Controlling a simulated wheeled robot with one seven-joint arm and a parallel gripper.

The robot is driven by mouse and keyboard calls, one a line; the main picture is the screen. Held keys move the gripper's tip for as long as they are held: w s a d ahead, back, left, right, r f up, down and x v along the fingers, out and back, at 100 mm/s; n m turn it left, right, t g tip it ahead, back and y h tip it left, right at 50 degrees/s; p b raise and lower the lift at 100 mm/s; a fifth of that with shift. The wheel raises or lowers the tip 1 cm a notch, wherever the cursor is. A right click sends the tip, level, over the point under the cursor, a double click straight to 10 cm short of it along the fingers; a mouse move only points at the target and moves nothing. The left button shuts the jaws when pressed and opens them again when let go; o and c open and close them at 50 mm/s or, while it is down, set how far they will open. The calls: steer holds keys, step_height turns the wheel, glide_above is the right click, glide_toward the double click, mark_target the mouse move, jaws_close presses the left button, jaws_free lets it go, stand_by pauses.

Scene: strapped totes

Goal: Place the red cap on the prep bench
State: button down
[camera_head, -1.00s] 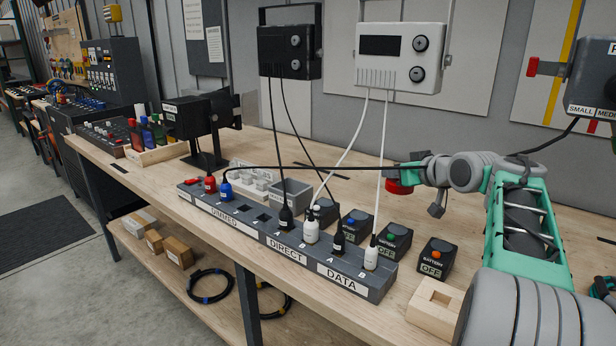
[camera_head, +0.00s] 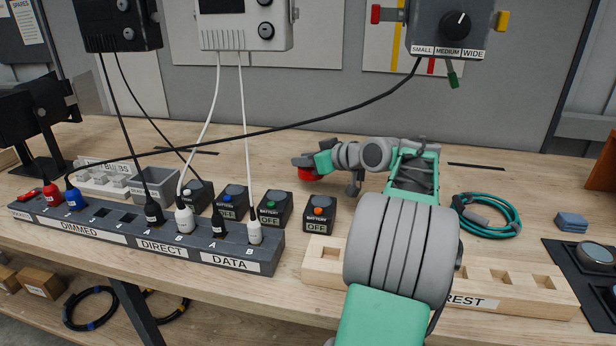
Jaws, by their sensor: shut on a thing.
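A red cap (camera_head: 309,175) is held low over the back part of the wooden bench (camera_head: 525,185), which may be the prep bench; no label names it. My gripper (camera_head: 311,162) is shut on the cap, at the end of my outstretched arm. The arm and fingers cover part of the cap. I cannot tell whether the cap touches the bench top. It is behind the row of dark battery boxes, above the box with the orange button (camera_head: 319,213) in the picture.
A labelled socket strip (camera_head: 110,240) with plugged cables runs along the front left. A black cable crosses above the bench. A wooden rest block (camera_head: 540,300) lies at the front right, a teal cable coil (camera_head: 487,215) behind it. The bench's back right is largely clear.

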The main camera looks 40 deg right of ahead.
mark_target(310, 186)
steer(key=shift+s+d+f, duration=0.15)
steer(key=shift+d+f, duration=0.05)
steer(key=shift+f, duration=0.15)
steer(key=shift+s+d+f+b, duration=0.15)
steer(key=shift+f+b, duration=0.05)
steer(key=shift+f, duration=0.75)
steer(key=shift+s+d+f+b, duration=0.1)
steer(key=shift+f+b, duration=0.1)
steer(key=shift+f, duration=0.7)
steer(key=shift+f, duration=0.1)
steer(key=c, duration=1.2)
jaws_free()
steer(key=shift+c, duration=0.2)
steer(key=p+v, duration=0.1)
steer(key=v, duration=1.1)
